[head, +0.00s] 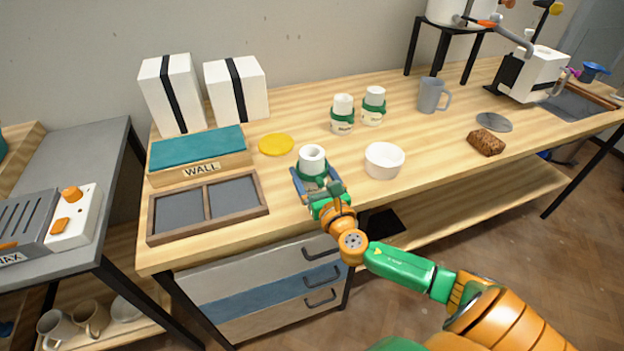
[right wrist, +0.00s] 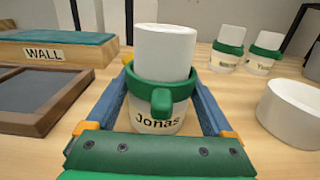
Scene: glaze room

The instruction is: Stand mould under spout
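A white mould (head: 312,160) with a green band stands upright on the wooden table near its front edge. In the right wrist view the mould (right wrist: 165,55) reads "Jonas". My right gripper (head: 312,182) has its blue fingers low on either side of this mould, and they look spread wide. In the right wrist view strips of table show beside the mould's base; contact at the band is unclear. A grey pipe-like arm with an orange part (head: 505,32), perhaps the spout, is at the back right by a white tank (head: 460,10). My left gripper is out of view.
Two more green-banded white moulds (head: 342,115) (head: 374,106) stand behind. A white bowl (head: 384,160) is close on the right. A grey mug (head: 432,95), brown block (head: 487,142), grey disc (head: 494,122) and white machine (head: 537,73) lie further right. A divided tray (head: 262,193) is left.

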